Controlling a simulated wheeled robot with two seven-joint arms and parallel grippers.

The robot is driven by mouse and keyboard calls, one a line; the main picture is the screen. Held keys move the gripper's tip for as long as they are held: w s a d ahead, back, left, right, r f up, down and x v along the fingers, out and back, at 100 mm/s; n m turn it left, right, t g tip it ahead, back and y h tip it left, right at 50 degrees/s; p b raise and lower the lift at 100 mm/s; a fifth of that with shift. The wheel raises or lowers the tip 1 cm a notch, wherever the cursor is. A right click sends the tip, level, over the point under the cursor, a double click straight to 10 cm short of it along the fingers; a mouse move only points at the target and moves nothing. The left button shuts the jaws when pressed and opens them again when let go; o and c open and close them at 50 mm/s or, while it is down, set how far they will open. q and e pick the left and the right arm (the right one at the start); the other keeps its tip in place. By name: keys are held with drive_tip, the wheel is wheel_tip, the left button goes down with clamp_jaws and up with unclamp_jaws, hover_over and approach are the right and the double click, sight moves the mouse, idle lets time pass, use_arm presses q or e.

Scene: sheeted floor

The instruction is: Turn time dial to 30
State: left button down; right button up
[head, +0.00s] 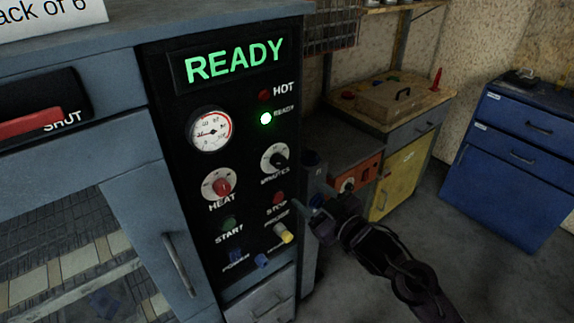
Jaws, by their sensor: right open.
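The time dial (275,158), marked MINUTES, is a black knob on a round white scale on the black control panel (180,130). Its setting is too small to read. My right gripper (306,188) is open and empty. It is just right of and below the time dial, near the panel's right edge, and seems apart from the dial. My left gripper is out of view.
The panel also has a red HEAT knob (221,186), a gauge (211,130), a green READY display (234,61), a red STOP button (278,197) and a yellow knob (283,234). A workbench (430,105) and blue cabinet (510,155) stand to the right. Open floor lies between.

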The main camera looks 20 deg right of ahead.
approach(281, 163)
drive_tip(key=w, duration=0.1)
drive_tip(key=shift+n+t+y, duration=0.3)
drive_tip(key=shift+n+y, duration=0.1)
drive_tip(key=x, duration=0.2)
drive_tip(key=p+x, duration=0.1)
drive_tip(key=x, duration=0.1)
drive_tip(key=p+x, duration=0.1)
drive_tip(key=x, duration=0.1)
drive_tip(key=shift+w+f, duration=0.3)
drive_tip(key=shift+f, duration=0.1)
drive_tip(key=shift+w+a, duration=0.25)
drive_tip(key=shift+w, duration=0.15)
drive_tip(key=shift+f, duration=0.1)
drive_tip(key=c, duration=1)
